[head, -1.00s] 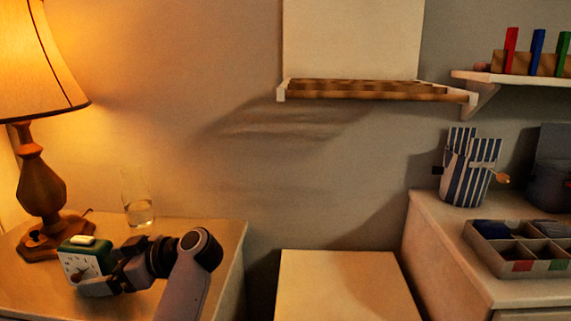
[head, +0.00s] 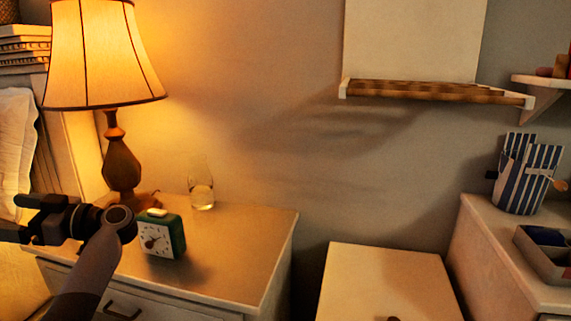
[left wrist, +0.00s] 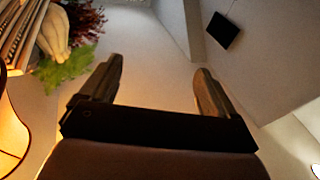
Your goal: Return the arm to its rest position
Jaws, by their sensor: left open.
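My left gripper (head: 24,218) is at the left of the head view, in front of the nightstand and left of the green alarm clock. In the left wrist view its two fingers (left wrist: 158,82) are spread apart with nothing between them. My left arm comes up from the bottom left of the head view. The green clock (head: 162,236) with a white face stands upright on the nightstand, apart from the gripper. My right gripper is in neither view.
A lit lamp (head: 110,60) and a glass (head: 202,192) stand on the nightstand (head: 248,225). A bed pillow (head: 16,140) is at the far left. A striped holder (head: 525,180) stands on the right cabinet. A low white cabinet (head: 385,280) is between them.

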